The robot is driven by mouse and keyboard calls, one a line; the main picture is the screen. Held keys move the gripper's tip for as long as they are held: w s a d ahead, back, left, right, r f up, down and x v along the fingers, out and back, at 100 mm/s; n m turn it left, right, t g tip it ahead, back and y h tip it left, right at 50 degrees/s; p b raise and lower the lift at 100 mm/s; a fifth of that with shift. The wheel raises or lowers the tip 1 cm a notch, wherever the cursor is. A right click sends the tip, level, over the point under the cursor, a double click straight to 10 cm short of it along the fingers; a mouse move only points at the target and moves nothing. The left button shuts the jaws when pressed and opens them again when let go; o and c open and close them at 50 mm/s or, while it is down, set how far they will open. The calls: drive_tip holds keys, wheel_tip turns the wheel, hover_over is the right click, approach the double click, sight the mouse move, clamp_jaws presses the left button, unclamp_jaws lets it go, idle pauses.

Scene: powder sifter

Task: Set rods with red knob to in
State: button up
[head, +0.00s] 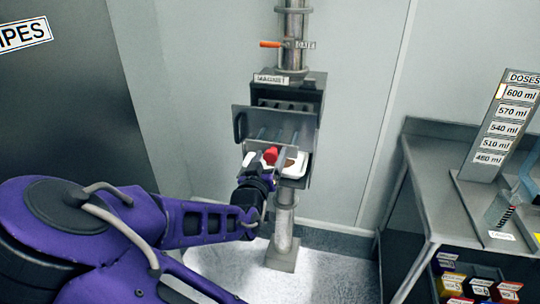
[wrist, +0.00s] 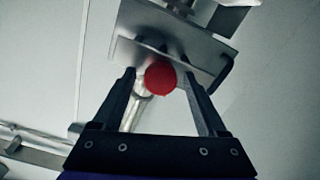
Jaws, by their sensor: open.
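The red knob (head: 270,155) shows at the lower front of the grey box labelled MAGNET (head: 288,88). The box's front plate (head: 262,122) stands out from the body, with rods (head: 290,106) visible behind it. My gripper (head: 262,178) is just below and in front of the knob. In the wrist view, the red knob (wrist: 160,77) appears between the two spread fingers of my gripper (wrist: 158,75), with the grey metal plate (wrist: 195,58) behind it. The fingers are open; whether they touch the knob is not clear.
A vertical pipe (head: 284,225) runs below the box, and an orange-handled valve (head: 272,44) is above. At right stands a metal table (head: 440,190) with a dose board (head: 505,120).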

drive_tip(key=shift+w+d, duration=0.1)
drive_tip(key=shift+w, duration=0.25)
clamp_jaws()
idle(1.2)
